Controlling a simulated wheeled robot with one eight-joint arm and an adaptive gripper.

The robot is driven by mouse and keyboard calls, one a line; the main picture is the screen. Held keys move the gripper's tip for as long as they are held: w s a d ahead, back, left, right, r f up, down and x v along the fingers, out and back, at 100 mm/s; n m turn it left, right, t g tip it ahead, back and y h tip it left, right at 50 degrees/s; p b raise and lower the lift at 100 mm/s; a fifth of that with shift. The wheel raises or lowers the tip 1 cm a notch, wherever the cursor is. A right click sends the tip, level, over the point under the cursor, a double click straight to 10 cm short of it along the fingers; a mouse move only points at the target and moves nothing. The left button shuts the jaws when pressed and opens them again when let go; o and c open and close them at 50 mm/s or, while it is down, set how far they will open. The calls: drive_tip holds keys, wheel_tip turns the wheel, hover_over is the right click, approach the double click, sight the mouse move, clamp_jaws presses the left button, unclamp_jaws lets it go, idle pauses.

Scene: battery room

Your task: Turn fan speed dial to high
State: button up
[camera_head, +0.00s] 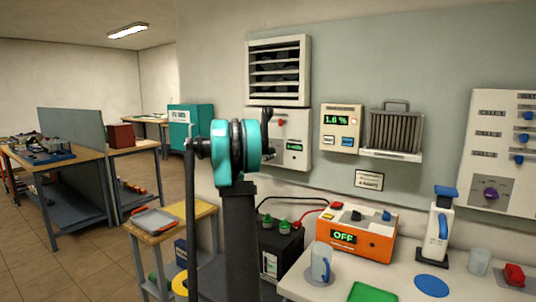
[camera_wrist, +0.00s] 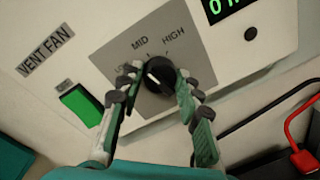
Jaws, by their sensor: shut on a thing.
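The black fan speed dial (camera_wrist: 159,74) sits on a grey plate marked LOW, MID and HIGH in the wrist view. Its white mark points to the upper left, roughly between LOW and MID. My gripper (camera_wrist: 158,82) has one finger on each side of the dial and is shut on it. In the head view my gripper (camera_head: 267,133) is at the left part of the white vent fan box (camera_head: 299,130), under the louvred fan (camera_head: 277,72). The dial is hidden there by my arm.
A green switch (camera_wrist: 81,105) sits left of the dial. A display box (camera_head: 341,129) and a grey finned unit (camera_head: 395,130) hang to the right. Below stand an orange device (camera_head: 357,232) reading OFF and a black battery (camera_head: 281,252) with cables.

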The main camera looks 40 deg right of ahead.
drive_tip(key=m, duration=0.6)
drive_tip(key=shift+s+y, duration=0.1)
drive_tip(key=shift+y, duration=0.2)
drive_tip(key=m+t, duration=0.1)
drive_tip(key=m, duration=0.5)
idle(0.4)
drive_tip(key=o, duration=1.1)
drive_tip(key=shift+o, duration=0.2)
drive_tip(key=v, duration=1.2)
